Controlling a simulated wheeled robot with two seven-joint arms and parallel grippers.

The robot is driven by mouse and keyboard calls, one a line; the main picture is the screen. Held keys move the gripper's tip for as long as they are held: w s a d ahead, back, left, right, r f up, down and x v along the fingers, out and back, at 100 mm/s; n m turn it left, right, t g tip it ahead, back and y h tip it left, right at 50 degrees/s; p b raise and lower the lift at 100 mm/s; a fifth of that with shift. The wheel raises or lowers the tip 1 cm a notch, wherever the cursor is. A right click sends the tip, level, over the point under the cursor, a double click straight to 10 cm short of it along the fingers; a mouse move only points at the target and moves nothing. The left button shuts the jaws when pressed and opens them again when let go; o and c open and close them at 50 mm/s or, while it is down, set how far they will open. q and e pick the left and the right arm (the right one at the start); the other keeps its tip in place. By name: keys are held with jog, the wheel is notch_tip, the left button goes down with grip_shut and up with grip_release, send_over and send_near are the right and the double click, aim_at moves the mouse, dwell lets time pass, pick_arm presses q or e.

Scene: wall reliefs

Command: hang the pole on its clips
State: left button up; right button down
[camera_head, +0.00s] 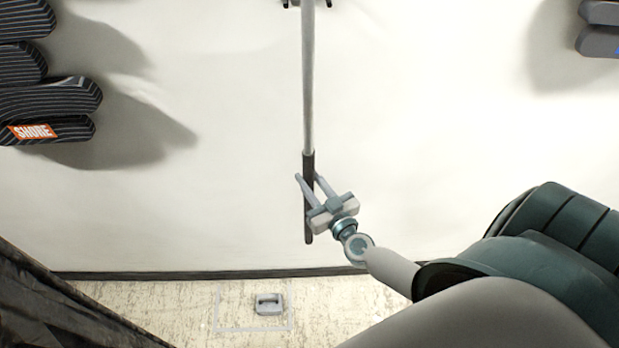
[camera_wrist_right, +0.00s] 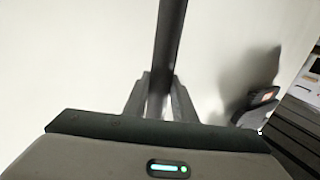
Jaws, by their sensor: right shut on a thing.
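The pole (camera_head: 308,80) is long and grey with a dark grip at its lower end. It stands upright along the white wall in the head view, its top reaching the upper edge of the picture. A dark clip (camera_head: 292,3) shows beside the pole at that top edge. My right gripper (camera_head: 309,180) is shut on the pole's dark grip. In the right wrist view the dark pole (camera_wrist_right: 169,45) runs up from between the two fingers (camera_wrist_right: 160,95). Whether the pole touches the clip I cannot tell. My left gripper is not in view.
Dark striped padded reliefs (camera_head: 45,95) with a "SHORE" label stick out of the wall at left. Grey reliefs (camera_head: 599,40) are at the upper right. A small grey object (camera_head: 269,304) lies within a marked outline on the floor. The wall around the pole is clear.

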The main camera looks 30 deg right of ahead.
jog(key=shift+w+d+f+b, duration=0.3)
jog(key=shift+w+d+f, duration=0.15)
jog(key=shift+w, duration=0.2)
jog(key=shift+w+d+f+b, duration=0.3)
jog(key=shift+w+d+f, duration=0.15)
jog(key=shift+w, duration=0.25)
jog(key=shift+w+d+f+b, duration=0.35)
jog(key=shift+w+f, duration=0.2)
jog(key=shift+w, duration=0.1)
jog(key=c, duration=1.4)
grip_release()
jog(key=shift+f, duration=0.1)
jog(key=shift+s, duration=0.15)
